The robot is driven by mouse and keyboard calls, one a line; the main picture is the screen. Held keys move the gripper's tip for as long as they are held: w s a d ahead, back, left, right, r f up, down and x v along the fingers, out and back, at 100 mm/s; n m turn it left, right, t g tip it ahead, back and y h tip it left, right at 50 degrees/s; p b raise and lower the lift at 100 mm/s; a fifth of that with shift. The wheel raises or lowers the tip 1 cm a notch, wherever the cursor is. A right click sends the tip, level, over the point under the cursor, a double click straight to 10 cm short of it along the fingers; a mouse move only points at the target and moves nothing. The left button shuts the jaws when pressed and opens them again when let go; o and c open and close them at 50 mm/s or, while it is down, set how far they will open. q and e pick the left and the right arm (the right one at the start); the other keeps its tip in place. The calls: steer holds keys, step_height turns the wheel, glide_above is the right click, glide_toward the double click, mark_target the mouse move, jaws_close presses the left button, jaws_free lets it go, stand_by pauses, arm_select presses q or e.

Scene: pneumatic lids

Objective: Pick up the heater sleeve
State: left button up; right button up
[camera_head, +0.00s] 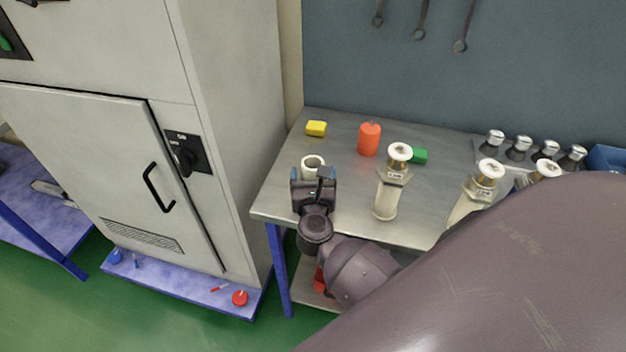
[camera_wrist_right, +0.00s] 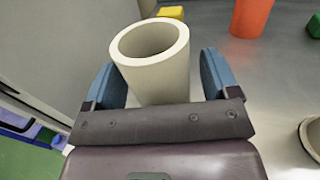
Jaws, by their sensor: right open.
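The heater sleeve (camera_head: 313,161) looks like a cream, hollow, upright cylinder standing on the metal table near its left end. In the right wrist view the sleeve (camera_wrist_right: 152,62) stands between the two blue fingers of my right gripper (camera_wrist_right: 160,80), with its open top facing the camera. My right gripper (camera_head: 313,176) is open around the sleeve, and a gap shows at the right finger. Its lower part is hidden behind the gripper body. My left gripper is not in view.
Behind the sleeve are a yellow block (camera_head: 316,128), an orange cylinder (camera_head: 369,139) and a green block (camera_head: 420,155). A grey cabinet (camera_head: 225,120) rises close on the left. My large arm link covers the lower right.

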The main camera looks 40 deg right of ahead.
steer(key=shift+w, duration=0.1)
steer(key=c, duration=1.1)
